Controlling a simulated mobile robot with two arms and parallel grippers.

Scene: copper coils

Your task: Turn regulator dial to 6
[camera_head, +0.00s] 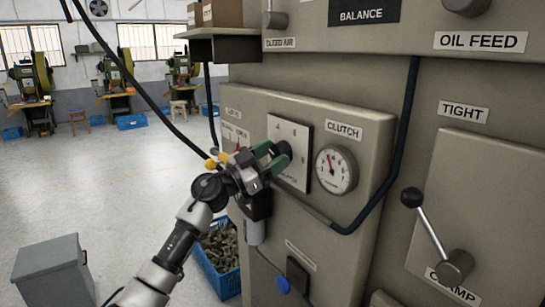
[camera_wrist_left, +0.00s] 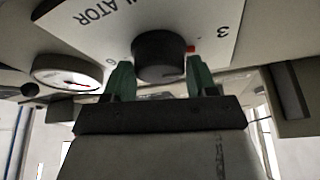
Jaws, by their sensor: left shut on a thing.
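The regulator dial is a dark round knob (camera_wrist_left: 160,55) on a pale plate (camera_wrist_left: 95,28) in the left wrist view, where the lettering is upside down. A red mark (camera_wrist_left: 190,48) shows at the knob's right edge, on the side of the printed 3. The plate also shows in the head view (camera_head: 290,135); there my gripper hides the knob. My left gripper (camera_head: 275,156) is at the plate with its green fingers shut on the knob, one on each side, also in the left wrist view (camera_wrist_left: 161,80). My right gripper is out of view.
A round gauge (camera_head: 336,170) sits just right of the plate, under the CLUTCH label. A dark cable (camera_head: 385,190) runs beside it. A lever with a black ball (camera_head: 411,197) sticks out at the right. A blue crate (camera_head: 218,270) stands below my arm.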

